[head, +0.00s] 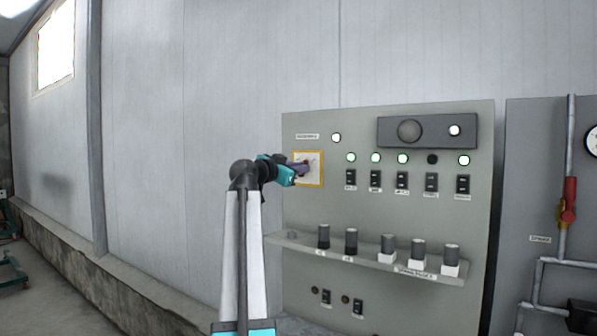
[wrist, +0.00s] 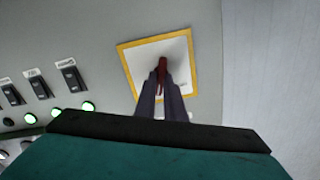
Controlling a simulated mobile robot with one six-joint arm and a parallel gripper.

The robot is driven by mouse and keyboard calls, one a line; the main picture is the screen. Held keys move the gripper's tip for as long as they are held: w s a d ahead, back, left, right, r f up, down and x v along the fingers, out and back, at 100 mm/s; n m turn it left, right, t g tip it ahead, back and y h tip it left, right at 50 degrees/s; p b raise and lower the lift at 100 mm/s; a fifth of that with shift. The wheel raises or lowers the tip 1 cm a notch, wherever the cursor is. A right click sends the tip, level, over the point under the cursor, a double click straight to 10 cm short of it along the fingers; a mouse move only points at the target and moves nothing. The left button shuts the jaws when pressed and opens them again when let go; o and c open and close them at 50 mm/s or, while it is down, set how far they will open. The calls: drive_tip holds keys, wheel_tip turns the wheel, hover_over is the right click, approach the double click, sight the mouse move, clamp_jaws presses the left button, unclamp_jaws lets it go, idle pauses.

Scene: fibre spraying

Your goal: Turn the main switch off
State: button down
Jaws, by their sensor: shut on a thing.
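The main switch (head: 315,178) is a white plate with a yellow frame on the upper left of the grey control panel. In the wrist view the yellow-framed plate (wrist: 133,61) shows with a red handle (wrist: 162,73) at its middle. My gripper (head: 304,168) reaches the switch from the left in the head view. In the wrist view my gripper (wrist: 160,88) has its two dark fingers closed on the red handle. The fingers hide part of the handle, and I cannot tell which position it marks.
The grey panel (head: 390,280) has a row of black rocker switches (head: 402,181) with lamps above, several lit green (head: 403,158). A shelf (head: 375,262) with several dark knobs or cups juts out below. A red-handled valve on a pipe (head: 568,205) is at right.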

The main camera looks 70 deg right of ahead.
drive_tip(key=shift+w+d+r+n+p, duration=0.1)
drive_tip(key=shift+n+p, duration=0.4)
drive_tip(key=shift+n, duration=1.7)
drive_tip(key=shift+w+n+p, duration=0.15)
drive_tip(key=shift+n+p, duration=0.4)
drive_tip(key=shift+n, duration=1.65)
drive_tip(key=shift+w+d+r+n+p, duration=0.1)
drive_tip(key=shift+n+p, duration=0.4)
drive_tip(key=shift+n, duration=1.7)
drive_tip(key=c, duration=1.8)
unclamp_jaws()
drive_tip(key=shift+d+f, duration=0.1)
drive_tip(key=shift+f, duration=0.1)
drive_tip(key=shift+c, duration=0.2)
drive_tip(key=shift+a, duration=0.2)
